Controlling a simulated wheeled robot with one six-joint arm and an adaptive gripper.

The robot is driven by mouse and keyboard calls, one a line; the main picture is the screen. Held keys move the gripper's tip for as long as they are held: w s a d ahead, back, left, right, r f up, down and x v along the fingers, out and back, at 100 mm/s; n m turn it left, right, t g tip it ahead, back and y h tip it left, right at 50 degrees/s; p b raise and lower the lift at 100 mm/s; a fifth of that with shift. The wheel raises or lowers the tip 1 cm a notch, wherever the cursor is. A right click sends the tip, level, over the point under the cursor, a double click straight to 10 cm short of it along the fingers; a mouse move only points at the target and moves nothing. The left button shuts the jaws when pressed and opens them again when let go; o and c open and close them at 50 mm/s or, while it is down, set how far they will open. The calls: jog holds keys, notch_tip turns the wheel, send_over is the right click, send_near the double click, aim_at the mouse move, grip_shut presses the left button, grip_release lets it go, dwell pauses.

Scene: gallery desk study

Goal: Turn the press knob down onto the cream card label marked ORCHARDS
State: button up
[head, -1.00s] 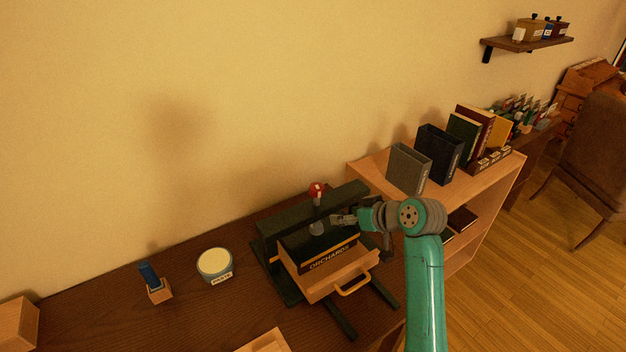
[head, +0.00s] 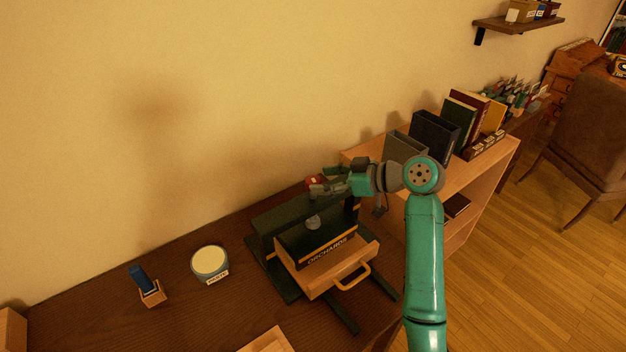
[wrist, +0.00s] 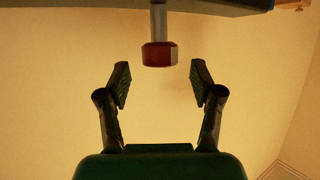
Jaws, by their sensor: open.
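The press (head: 270,220) is a dark green frame on the desk. Its red knob (head: 313,182) is at the top, partly hidden by my gripper. In the wrist view the red knob (wrist: 159,55) sits on a grey shaft, just beyond and roughly centred between my fingertips, apart from them. My gripper (wrist: 160,82) is open and empty. In the head view my gripper (head: 325,187) is above the press, beside the knob. A round grey press foot (head: 313,222) shows below. The word ORCHARDS (head: 328,252) is on the dark front of a box in the press; no cream colour is clear.
A wooden drawer front with a handle (head: 353,276) projects from the press. A round cream-topped tin (head: 209,260) and a blue-handled stamp (head: 145,283) stand left on the desk. A shelf (head: 470,185) with books and files is to the right.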

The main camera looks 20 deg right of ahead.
aim_at(315, 180)
jog(key=shift+x, duration=1.75)
jog(key=c, duration=1.2)
